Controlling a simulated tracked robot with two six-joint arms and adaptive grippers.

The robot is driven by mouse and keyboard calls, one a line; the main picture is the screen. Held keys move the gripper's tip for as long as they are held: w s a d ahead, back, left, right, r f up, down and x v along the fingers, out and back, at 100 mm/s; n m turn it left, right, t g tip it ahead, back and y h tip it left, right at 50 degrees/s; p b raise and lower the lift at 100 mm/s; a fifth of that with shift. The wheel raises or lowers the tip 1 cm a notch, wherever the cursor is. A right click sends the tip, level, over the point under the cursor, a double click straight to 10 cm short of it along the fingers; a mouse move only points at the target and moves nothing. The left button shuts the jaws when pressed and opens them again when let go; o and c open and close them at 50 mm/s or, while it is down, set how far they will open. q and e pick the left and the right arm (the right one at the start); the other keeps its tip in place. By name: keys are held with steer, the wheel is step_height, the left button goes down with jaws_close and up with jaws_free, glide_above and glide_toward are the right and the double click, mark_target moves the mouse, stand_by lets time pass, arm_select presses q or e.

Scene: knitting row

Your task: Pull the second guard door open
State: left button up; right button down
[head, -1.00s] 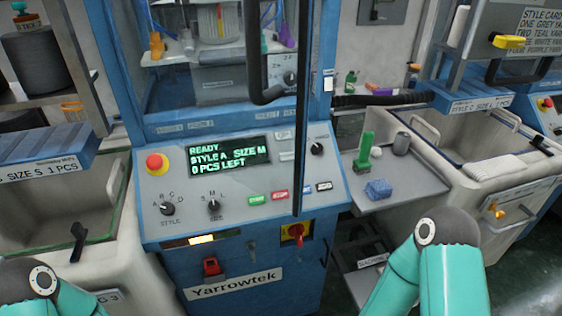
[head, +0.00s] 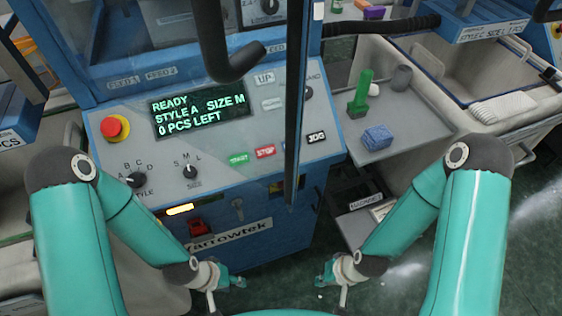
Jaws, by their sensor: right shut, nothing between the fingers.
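The blue knitting machine's control panel (head: 215,150) stands in front of me, its screen (head: 200,108) reading READY, STYLE A SIZE M, 0 PCS LEFT. Above it hangs a bent black handle (head: 222,50), apparently of a guard door; a dark upright edge (head: 293,100) runs down to its right. The door's full outline is cut off at the top, so I cannot tell how far it stands open. My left gripper (head: 234,281) is low in front of the machine, apart from the handle; its fingers are too small to read. My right gripper (head: 324,277) is low beside it, shut and empty.
A red emergency button (head: 115,127) and several knobs and keys sit on the panel. To the right, a grey side shelf (head: 385,143) holds a green brush (head: 361,92) and a blue block (head: 377,137). A pale bin (head: 475,95) stands beyond it.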

steer(key=w+d+r+m+g, duration=0.1)
steer(key=w+d+r+g, duration=0.15)
steer(key=r, duration=0.25)
steer(key=n+g+y+p, duration=0.1)
steer(key=n+y, duration=0.4)
steer(key=y, duration=0.9)
glide_toward(261, 176)
steer(key=w+d+f, duration=0.1)
steer(key=w+d, duration=0.4)
steer(key=d, duration=0.1)
steer(key=s+a+p, duration=0.1)
steer(key=a, duration=0.3)
steer(key=s+a+p, duration=0.1)
steer(key=s+a, duration=0.1)
steer(key=a, duration=0.2)
steer(key=s+a+p, duration=0.1)
steer(key=a, duration=0.3)
steer(key=shift+s+r+p, duration=0.2)
steer(key=shift+s+p, duration=0.1)
steer(key=shift+p, duration=0.1)
steer(key=shift+s+a+f, duration=0.1)
steer(key=shift+s+a, duration=0.15)
steer(key=shift+s, duration=0.05)
